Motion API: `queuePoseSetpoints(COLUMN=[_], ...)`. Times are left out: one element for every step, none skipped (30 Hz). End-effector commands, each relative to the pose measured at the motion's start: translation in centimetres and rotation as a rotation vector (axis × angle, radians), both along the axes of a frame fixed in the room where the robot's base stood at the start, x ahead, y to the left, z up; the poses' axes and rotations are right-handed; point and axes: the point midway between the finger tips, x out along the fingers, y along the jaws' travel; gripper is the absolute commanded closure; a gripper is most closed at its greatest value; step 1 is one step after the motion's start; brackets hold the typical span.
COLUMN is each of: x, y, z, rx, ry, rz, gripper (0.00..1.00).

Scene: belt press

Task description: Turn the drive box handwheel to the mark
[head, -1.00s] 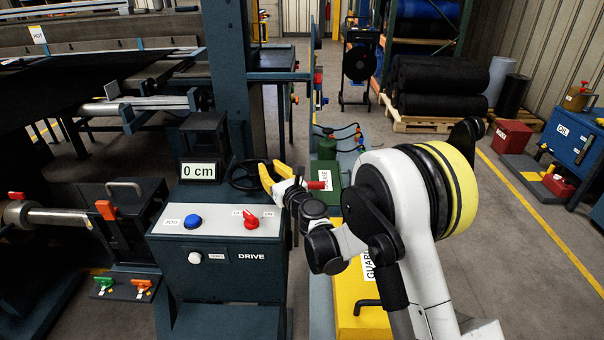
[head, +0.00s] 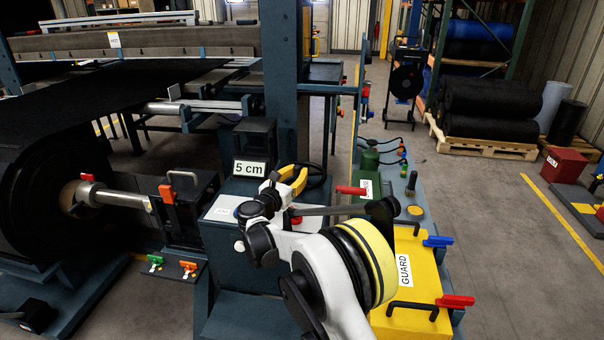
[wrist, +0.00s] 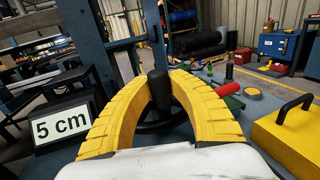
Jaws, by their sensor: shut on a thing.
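The drive box (head: 225,255) is dark blue with a light top panel, and my arm hides much of its front. Its black handwheel (head: 325,172) lies on top, partly behind my gripper (head: 298,180). In the wrist view, the yellow fingers of my gripper (wrist: 158,85) are shut on the handwheel's upright black knob (wrist: 160,92). Part of the dark wheel (wrist: 150,126) shows below and between the fingers. A display (head: 249,168) left of the wheel reads 5 cm, also in the wrist view (wrist: 62,125). I cannot make out a mark on the wheel.
A yellow guard box (head: 405,275) with black handles and coloured levers stands close to the right of my arm. A blue column (head: 283,60) rises behind. Open floor lies at right.

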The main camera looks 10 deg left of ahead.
Motion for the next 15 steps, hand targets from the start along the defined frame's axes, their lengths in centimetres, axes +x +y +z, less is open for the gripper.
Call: queuePoseSetpoints(x=[-0.02,-0.02,-0.03,-0.03,-0.04,-0.03,-0.02,-0.03,-0.03,-0.03,-0.03,-0.02,-0.02,-0.02,-0.01], y=[0.39,0.48,0.56,0.63,0.66,0.71,0.74,0.76,0.76,0.75,0.75,0.76,0.76,0.76,0.76], z=[0.01,0.03,0.05,0.03,0.02,0.04,0.06,0.06,0.07,0.06,0.06,0.06,0.06,0.06,0.06], rx=[-0.001,-0.001,-0.001,-0.001,-0.001,-0.001,-0.001,-0.001,-0.001,-0.001,-0.001,-0.001,-0.001,-0.001,-0.001], ry=[-0.001,-0.001,-0.001,-0.001,-0.001,-0.001,-0.001,-0.001,-0.001,-0.001,-0.001,-0.001,-0.001,-0.001,-0.001], rz=[-0.015,-0.025,-0.039,-0.047,-0.056,-0.065,-0.070,-0.074,-0.080,-0.083,-0.086,-0.088,-0.089,-0.089,-0.090], gripper=[1.00,1.00,1.00,1.00,1.00,1.00,1.00,1.00,1.00,1.00,1.00,1.00,1.00,1.00,1.00])
